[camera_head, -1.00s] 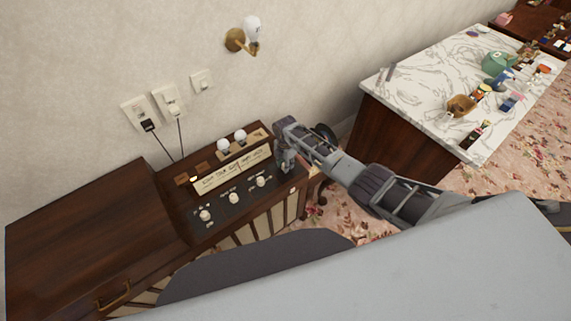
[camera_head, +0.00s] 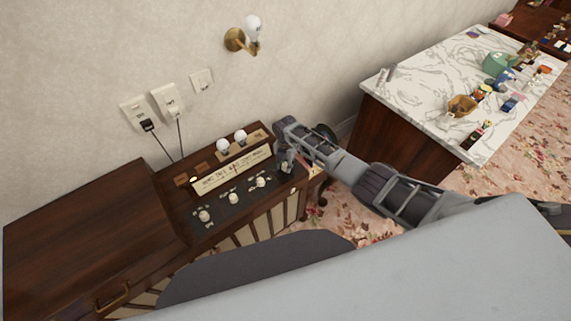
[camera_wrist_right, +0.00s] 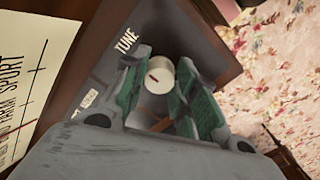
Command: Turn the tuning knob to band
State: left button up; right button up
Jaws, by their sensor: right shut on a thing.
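The tuning knob (camera_wrist_right: 159,76) is a cream cylinder with a dark red mark, seen in the right wrist view beside the printed word TUNE. My right gripper (camera_wrist_right: 156,95) has its green-padded fingers on either side of the knob and is shut on it. In the head view my right gripper (camera_head: 287,163) reaches down to the right end of the radio's front panel and hides the knob there. The radio (camera_head: 216,227) is a dark wood cabinet with a cream dial strip (camera_head: 232,171). My left gripper is not in view.
Several other cream knobs (camera_head: 234,198) sit in a row left of my right gripper. Two white bulbs (camera_head: 240,137) stand on the radio's top. A marble-topped counter (camera_head: 425,85) with small objects is at the right. Plugged cords hang from wall outlets (camera_head: 168,101).

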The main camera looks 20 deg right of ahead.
aim_at(285, 164)
jog(key=o, duration=1)
notch_tip(285, 164, up, 12)
dwell(0.6)
dwell(0.5)
